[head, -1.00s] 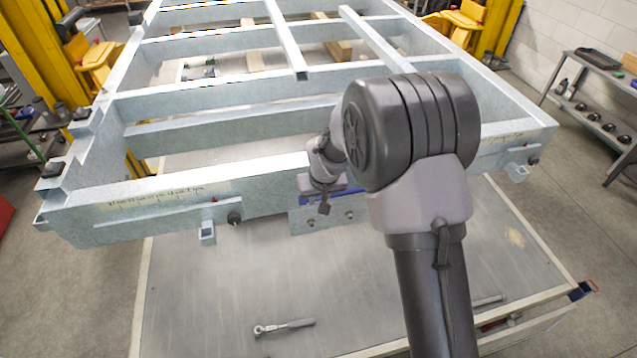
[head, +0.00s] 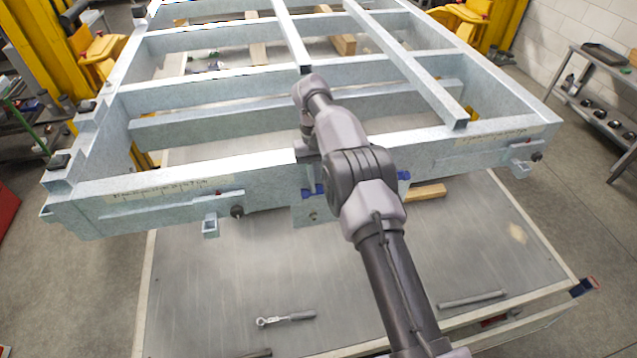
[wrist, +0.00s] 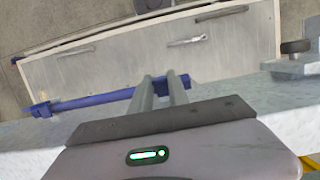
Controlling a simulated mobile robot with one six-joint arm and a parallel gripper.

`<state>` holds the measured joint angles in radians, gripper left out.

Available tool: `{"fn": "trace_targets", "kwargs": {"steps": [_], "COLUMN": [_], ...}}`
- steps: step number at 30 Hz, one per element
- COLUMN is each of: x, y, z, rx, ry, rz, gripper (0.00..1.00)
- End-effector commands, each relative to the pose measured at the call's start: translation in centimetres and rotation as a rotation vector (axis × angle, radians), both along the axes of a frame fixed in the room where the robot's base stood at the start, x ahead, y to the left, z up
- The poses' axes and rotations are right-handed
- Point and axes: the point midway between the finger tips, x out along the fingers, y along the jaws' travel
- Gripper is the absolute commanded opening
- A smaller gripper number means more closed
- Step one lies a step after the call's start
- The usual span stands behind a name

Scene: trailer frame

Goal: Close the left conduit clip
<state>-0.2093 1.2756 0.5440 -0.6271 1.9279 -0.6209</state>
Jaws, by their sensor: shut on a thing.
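The left conduit clip (head: 312,192) is a blue part on the front face of the trailer frame's near beam. In the wrist view the blue clip (wrist: 183,82) shows at my fingertips, partly hidden by them. My gripper (wrist: 160,80) points down over the beam with its two fingers close together, shut on this clip. A blue conduit (wrist: 90,101) runs along the beam from there to the right conduit clip (wrist: 40,109). The right clip also shows in the head view (head: 403,176), just right of my arm. My arm hides the fingers in the head view.
The pale blue trailer frame (head: 150,190) stands over a grey-topped bench (head: 200,290). A wrench (head: 286,319) and a metal bar (head: 472,299) lie on the bench. A small bracket (head: 210,227) hangs left of the clip. A wooden block (head: 428,191) shows behind my arm.

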Motion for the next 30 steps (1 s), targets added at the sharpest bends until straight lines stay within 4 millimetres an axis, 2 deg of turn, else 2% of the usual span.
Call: {"fn": "trace_targets", "kwargs": {"steps": [16,17,20,30], "x": [-0.08,-0.08,-0.08,-0.08], "y": [0.05,0.06,0.07,0.13], "z": [0.03,0.04,0.05,0.31], "rx": [-0.001,-0.001,0.0,0.0], "ry": [0.018,0.018,0.017,0.016], "rz": [-0.007,-0.007,-0.007,-0.007], "gripper": [0.0,0.23,0.42,0.43]}}
